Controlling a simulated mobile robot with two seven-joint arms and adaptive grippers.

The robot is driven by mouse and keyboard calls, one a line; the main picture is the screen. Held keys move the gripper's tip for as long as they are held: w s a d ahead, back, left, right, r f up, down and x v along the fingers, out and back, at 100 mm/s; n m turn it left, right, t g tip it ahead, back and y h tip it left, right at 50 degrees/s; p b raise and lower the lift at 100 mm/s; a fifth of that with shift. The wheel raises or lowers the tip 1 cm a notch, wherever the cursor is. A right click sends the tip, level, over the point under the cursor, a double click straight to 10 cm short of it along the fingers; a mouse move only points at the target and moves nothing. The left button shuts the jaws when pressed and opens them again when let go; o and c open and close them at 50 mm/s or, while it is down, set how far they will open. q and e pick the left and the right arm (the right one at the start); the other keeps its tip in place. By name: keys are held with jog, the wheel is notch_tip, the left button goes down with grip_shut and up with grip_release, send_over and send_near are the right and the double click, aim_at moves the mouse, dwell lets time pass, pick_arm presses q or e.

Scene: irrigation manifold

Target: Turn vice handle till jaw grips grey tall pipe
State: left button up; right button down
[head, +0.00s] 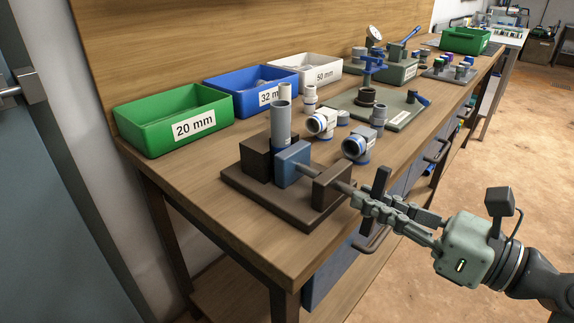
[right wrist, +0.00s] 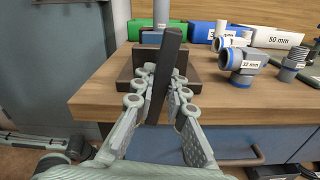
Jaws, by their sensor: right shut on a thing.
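The vice stands on a dark base plate (head: 240,186) at the bench's near edge. The grey tall pipe (head: 281,122) stands upright between the dark fixed jaw (head: 256,157) and the blue moving jaw (head: 294,164); I cannot tell whether the blue jaw touches it. A screw runs through the front block (head: 331,187) to the dark bar handle (head: 378,184). My right gripper (head: 362,203) is shut on the handle, which tilts slightly between the fingers in the right wrist view (right wrist: 166,72). A pale green part, apparently my left gripper (right wrist: 45,146), shows low at left there, its fingers unclear.
Green (head: 172,120), blue (head: 250,92) and white (head: 305,71) bins line the back. White-and-blue fittings (head: 358,146) stand close right of the vice. A green plate (head: 375,108) with a blue-handled valve lies beyond. Drawer handles (head: 372,240) project below the bench edge.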

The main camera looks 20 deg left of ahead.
jog(key=m, duration=0.4)
jog(key=c, duration=1.4)
grip_release()
jog(key=shift+c, duration=0.2)
jog(key=shift+d, duration=0.15)
jog(key=v, duration=0.6)
jog(key=shift+s+d, duration=0.15)
jog(key=shift+d, duration=0.2)
pick_arm(q)
jog(key=c, duration=0.6)
